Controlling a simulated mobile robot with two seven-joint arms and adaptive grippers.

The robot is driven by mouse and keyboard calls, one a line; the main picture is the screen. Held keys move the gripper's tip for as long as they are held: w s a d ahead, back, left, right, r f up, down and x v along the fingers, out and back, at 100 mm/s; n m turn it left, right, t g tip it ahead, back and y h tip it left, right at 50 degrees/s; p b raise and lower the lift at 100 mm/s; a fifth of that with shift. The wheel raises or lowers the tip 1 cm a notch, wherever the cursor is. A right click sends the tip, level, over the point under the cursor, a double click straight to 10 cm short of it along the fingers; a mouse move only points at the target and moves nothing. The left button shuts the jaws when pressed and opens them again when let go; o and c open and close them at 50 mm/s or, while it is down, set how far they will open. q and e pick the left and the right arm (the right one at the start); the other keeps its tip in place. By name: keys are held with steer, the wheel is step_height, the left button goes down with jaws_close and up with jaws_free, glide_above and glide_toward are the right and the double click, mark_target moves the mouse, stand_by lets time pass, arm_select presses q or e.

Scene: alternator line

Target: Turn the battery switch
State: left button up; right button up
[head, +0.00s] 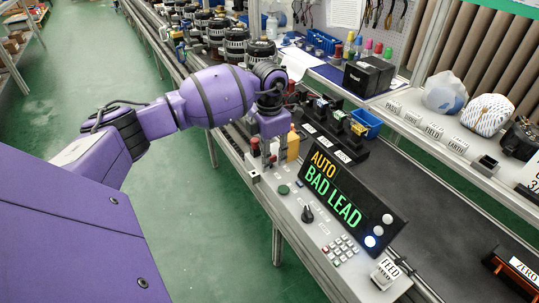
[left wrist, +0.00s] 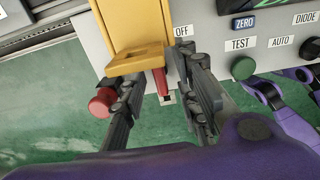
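The battery switch shows in the left wrist view as a yellow bracket (left wrist: 140,35) with a red lever (left wrist: 160,82) below it, beside a white OFF label (left wrist: 183,31). In the head view the yellow part (head: 293,145) stands upright at the panel's left end, just right of my left wrist. My left gripper (left wrist: 163,82) is open, with one dark finger on each side of the red lever. I see a gap on both sides, though depth to the lever is hard to judge. My right gripper is not in view.
A red round knob (left wrist: 102,102) sits close to my left finger. Black blocks (head: 335,130) stand behind.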

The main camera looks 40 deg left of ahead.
arm_select(q)
steer(key=shift+c, duration=0.6)
jaws_close()
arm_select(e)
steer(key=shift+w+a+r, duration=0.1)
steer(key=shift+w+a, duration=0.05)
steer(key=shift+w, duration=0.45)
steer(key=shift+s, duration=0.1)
